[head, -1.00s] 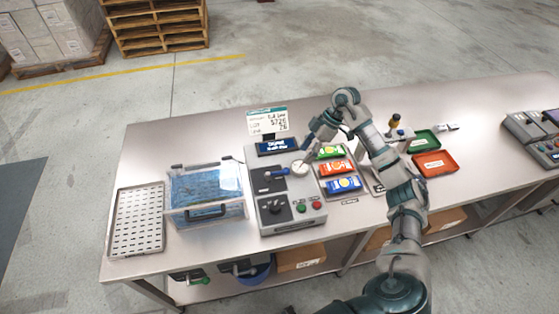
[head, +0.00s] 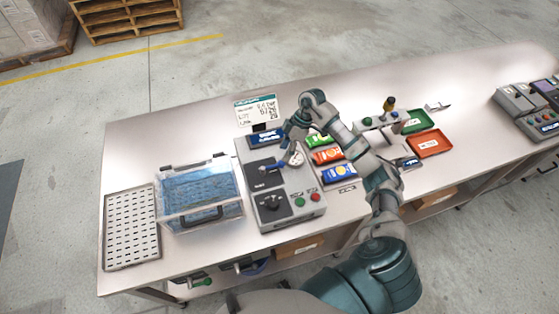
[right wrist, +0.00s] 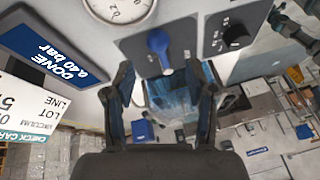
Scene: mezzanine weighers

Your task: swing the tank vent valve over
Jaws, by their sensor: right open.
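The vent valve is a short blue lever on a dark plate on the grey control box (head: 300,222). In the right wrist view the lever (right wrist: 158,44) stands just beyond and between my open fingertips, with clear space on both sides. My right gripper (head: 284,160) is over the upper part of the box and partly hides the lever in the head view. It also shows in the right wrist view (right wrist: 160,80), open and empty. The clear tank (head: 168,217) with blue contents stands left of the box. My left gripper is not in view.
A round gauge (right wrist: 120,6) and a black knob (right wrist: 235,37) flank the lever plate. A blue display (right wrist: 60,45) reads DONE, 0.40 bar. Coloured packets (head: 338,171) lie right of the box. A perforated tray (head: 131,262) lies at the left.

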